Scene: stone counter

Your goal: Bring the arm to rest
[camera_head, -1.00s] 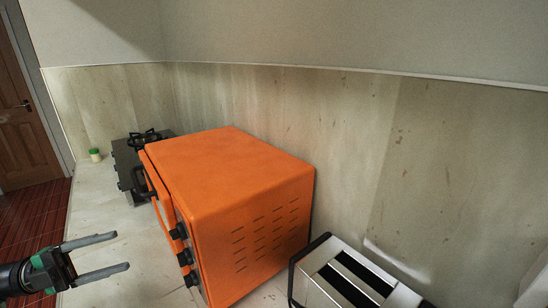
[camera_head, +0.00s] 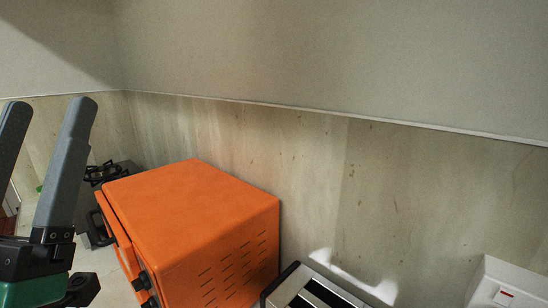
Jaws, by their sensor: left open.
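My left gripper (camera_head: 46,112) is large and close to the camera at the left edge. Its two grey fingers point up and stand apart, with nothing between them. It is left of the orange oven and in front of part of the counter and stove. My right gripper is not in view.
An orange oven (camera_head: 207,217) with dark knobs stands on the stone counter (camera_head: 112,281). A gas stove (camera_head: 107,171) is behind it at the left. A toaster (camera_head: 306,290) is at the bottom middle and a white appliance (camera_head: 508,284) at the lower right. A wall (camera_head: 330,180) runs behind them.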

